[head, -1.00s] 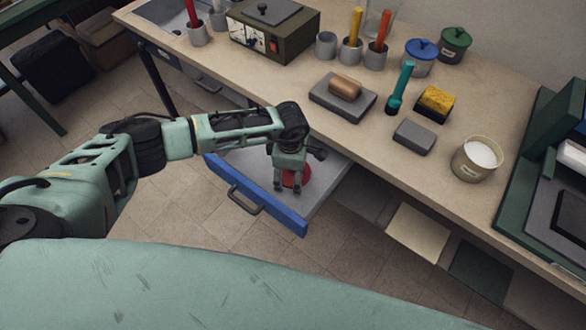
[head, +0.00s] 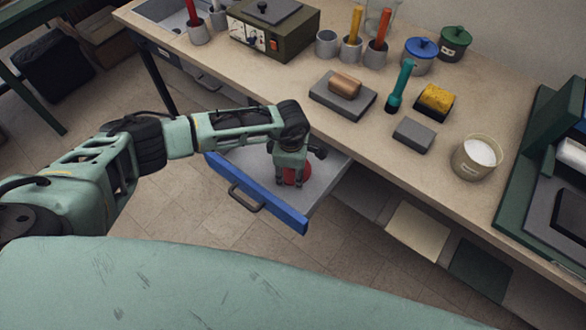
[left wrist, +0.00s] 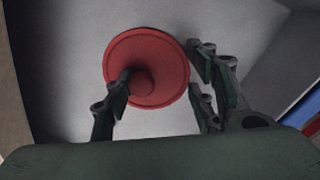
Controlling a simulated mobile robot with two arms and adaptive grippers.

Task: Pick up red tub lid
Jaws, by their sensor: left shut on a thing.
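The red tub lid (head: 293,174) is round with a knob and shows at the open drawer, partly hidden behind my left gripper (head: 288,183). In the left wrist view the lid (left wrist: 163,58) shows its knob side, with the grey drawer floor behind it. My left gripper (left wrist: 160,80) is shut on the lid, one finger beside the knob and the others by the right rim. I cannot tell whether the lid is clear of the drawer floor. My right gripper is out of view.
The open drawer (head: 325,190) has a blue front (head: 281,204) with a handle (head: 245,200). The worktop above it holds a grey block with a wooden roll (head: 344,85), a teal tool (head: 400,88), a yellow sponge (head: 437,97) and a tub of white stuff (head: 478,157).

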